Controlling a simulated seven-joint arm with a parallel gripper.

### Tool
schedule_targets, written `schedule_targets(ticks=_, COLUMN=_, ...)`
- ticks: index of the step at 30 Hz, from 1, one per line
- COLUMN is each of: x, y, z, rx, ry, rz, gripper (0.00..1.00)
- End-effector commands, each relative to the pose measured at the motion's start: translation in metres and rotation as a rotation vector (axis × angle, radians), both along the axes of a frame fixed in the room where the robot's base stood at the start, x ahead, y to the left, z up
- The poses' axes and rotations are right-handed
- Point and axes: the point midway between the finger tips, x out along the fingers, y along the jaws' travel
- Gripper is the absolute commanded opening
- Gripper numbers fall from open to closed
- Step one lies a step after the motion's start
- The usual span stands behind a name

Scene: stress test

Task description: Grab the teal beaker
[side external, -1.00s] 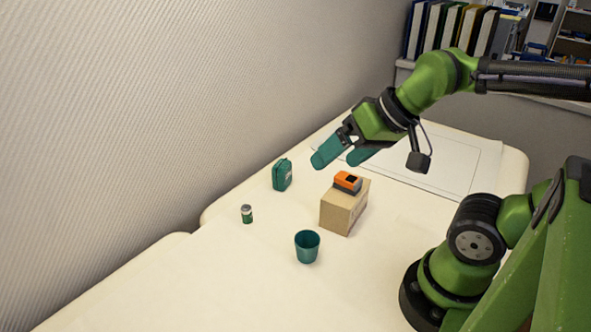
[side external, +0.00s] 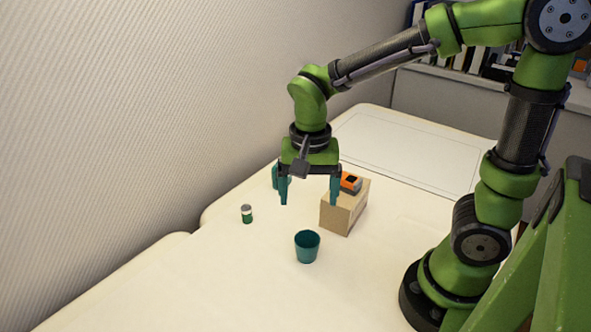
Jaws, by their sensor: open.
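The teal beaker (side external: 307,247) stands upright on the white table, its open mouth facing up, near the middle of the side view. My gripper (side external: 309,203) points down with its two teal fingers wide apart. It is open and empty. In the picture its fingertips are above the beaker and apart from it. How far it is from the beaker in depth I cannot tell.
A cardboard box (side external: 343,212) with an orange and black device (side external: 351,183) on top stands right behind the beaker. A small green and white can (side external: 247,214) stands to the left. A teal case (side external: 277,178) is partly hidden behind my left finger. The front table (side external: 200,290) is clear.

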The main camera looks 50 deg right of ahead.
Motion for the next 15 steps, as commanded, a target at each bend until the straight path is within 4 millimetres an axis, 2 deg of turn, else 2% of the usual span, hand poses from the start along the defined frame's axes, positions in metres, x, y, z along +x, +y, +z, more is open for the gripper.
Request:
schedule_targets(ticks=9, x=-0.002, y=0.0, z=-0.071, rx=0.0, ry=0.007, rz=0.003, gripper=0.86)
schedule_targets(ticks=15, x=-0.001, y=0.0, z=-0.098, rx=0.0, ry=0.002, rz=0.004, gripper=0.86)
